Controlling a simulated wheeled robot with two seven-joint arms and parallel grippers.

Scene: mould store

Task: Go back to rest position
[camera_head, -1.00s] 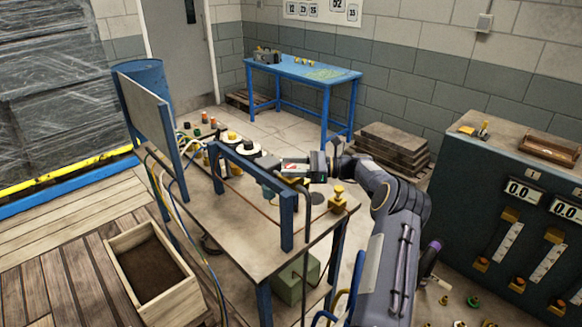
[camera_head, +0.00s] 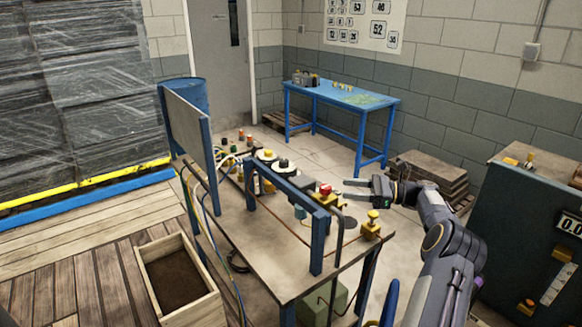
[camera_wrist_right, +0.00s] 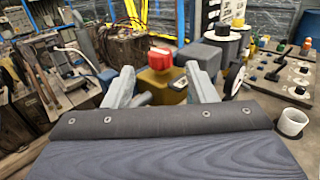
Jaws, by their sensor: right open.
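My right gripper (camera_head: 368,190) is open and empty above the right part of the workbench (camera_head: 270,260). Its fingers point left toward a yellow fitting with a red knob (camera_head: 325,190). In the right wrist view the open fingers (camera_wrist_right: 165,90) show on either side of this red-topped yellow fitting (camera_wrist_right: 158,62), which appears beyond them and apart from them. A second yellow fitting (camera_head: 372,226) stands near the bench edge, below the gripper in the head view. My left gripper is not in view.
A blue frame (camera_head: 300,200) stands on the bench, with a board on blue posts (camera_head: 188,125) behind it. A wooden box (camera_head: 178,280) is at lower left. A blue table (camera_head: 340,95) stands at the back wall. A dark cabinet (camera_head: 520,225) is at the right.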

